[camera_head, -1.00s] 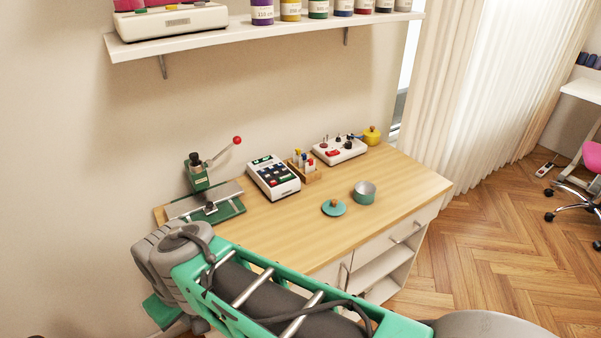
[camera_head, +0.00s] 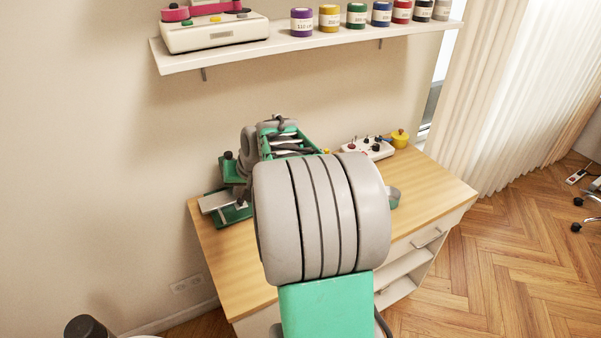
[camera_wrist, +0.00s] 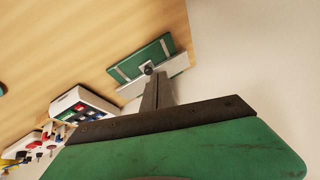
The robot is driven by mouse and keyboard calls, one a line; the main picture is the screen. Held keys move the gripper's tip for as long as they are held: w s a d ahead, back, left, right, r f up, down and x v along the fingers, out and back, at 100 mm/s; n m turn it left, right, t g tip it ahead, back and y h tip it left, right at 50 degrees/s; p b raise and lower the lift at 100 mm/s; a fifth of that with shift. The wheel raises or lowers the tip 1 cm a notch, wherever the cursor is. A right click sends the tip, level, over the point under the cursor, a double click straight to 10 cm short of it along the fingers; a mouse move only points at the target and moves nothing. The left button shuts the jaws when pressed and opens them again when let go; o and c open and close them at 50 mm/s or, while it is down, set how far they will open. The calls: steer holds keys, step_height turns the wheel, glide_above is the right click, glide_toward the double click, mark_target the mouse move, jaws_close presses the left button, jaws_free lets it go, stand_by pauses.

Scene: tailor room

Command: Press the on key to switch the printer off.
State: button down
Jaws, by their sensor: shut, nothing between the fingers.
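The keypad device, which looks like the printer (camera_wrist: 84,113), is a white box with dark, green and red keys on its top, left of my gripper in the wrist view. I cannot read which key is the on key. In the head view my arm hides the device. My gripper (camera_wrist: 156,82) is shut and empty, with its narrow fingers reaching over the table. It is apart from the keypad device, and its tip overlaps a green plate in the picture. My gripper is hidden behind my arm in the head view.
A green hand press (camera_head: 229,200) stands at the table's left end; its green plate (camera_wrist: 141,57) shows in the wrist view. A white knob box (camera_head: 368,148) and a yellow pot (camera_head: 399,138) stand at the back right. A shelf (camera_head: 320,45) hangs above. The table's (camera_head: 440,188) right front is clear.

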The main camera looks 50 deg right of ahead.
steer(key=d+m+t+h+p, duration=0.2)
steer(key=d+m, duration=0.3)
steer(key=d, duration=1.8)
steer(key=shift+s+d+r+t+p, duration=0.3)
steer(key=shift+s+r+t+p, duration=0.2)
steer(key=shift+p, duration=0.4)
steer(key=shift+f, duration=0.1)
steer(key=shift+f+b, duration=2.55)
steer(key=shift+f, duration=1.75)
steer(key=shift+f+b, duration=0.4)
